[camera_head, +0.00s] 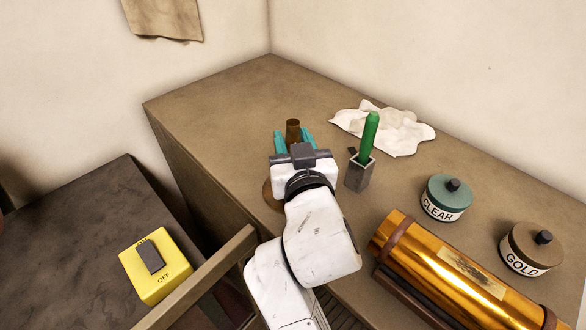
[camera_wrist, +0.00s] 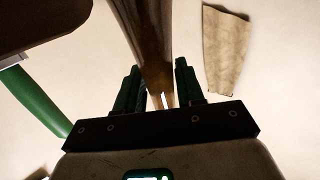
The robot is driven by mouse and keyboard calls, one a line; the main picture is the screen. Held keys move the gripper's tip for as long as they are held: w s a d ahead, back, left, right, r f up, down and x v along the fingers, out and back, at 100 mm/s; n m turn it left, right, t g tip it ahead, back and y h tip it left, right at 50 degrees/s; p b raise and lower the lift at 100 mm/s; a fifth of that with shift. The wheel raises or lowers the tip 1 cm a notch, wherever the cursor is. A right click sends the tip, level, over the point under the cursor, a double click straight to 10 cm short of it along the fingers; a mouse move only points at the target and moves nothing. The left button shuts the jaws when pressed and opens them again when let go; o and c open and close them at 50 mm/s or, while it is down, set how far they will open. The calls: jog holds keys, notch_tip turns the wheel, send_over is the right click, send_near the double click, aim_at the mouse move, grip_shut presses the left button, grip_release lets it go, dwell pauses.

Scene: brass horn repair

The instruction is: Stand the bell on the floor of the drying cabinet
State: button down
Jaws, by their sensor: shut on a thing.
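My gripper (camera_head: 293,140), with teal fingers, is shut on a brown, tube-like piece that I take to be the bell (camera_head: 293,127). Its narrow end shows just beyond the fingers in the head view. A rounded brown part (camera_head: 271,196) shows beside my wrist, low over the bench; whether it belongs to the bell I cannot tell. In the wrist view the brown tube (camera_wrist: 146,40) runs up between the two dark green fingers (camera_wrist: 158,95). My arm hides much of the piece. I cannot make out the drying cabinet in either view.
On the brown bench (camera_head: 225,105) a green-handled tool (camera_head: 368,138) stands in a grey holder, near a white cloth (camera_head: 408,136). CLEAR (camera_head: 446,197) and GOLD (camera_head: 531,249) jars and a shiny amber cylinder (camera_head: 475,280) lie right. A yellow switch box (camera_head: 148,282) sits lower left.

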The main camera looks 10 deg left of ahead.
jog(key=shift+r, duration=0.1)
dwell(0.3)
notch_tip(320, 180, up, 18)
jog(key=shift+b, duration=0.4)
jog(key=shift+s, duration=0.1)
